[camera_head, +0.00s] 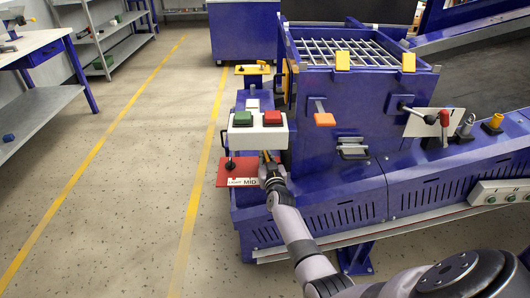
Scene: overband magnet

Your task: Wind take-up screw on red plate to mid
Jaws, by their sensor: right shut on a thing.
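The red plate (224,176) sits low on the left end of the blue machine, below the white button box. It carries a white label (243,182) on which MID can be read, and a small black knob (230,164) stands at its left part. My right gripper (267,163) is at the right edge of the plate, below the button box. It is shut on a small part that its fingers mostly hide; I cannot tell whether this is the take-up screw. My left gripper is not in view.
The button box (258,139) with a green and a red button is just above my right gripper. The floor (120,190) to the left is clear up to the workbench (30,43).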

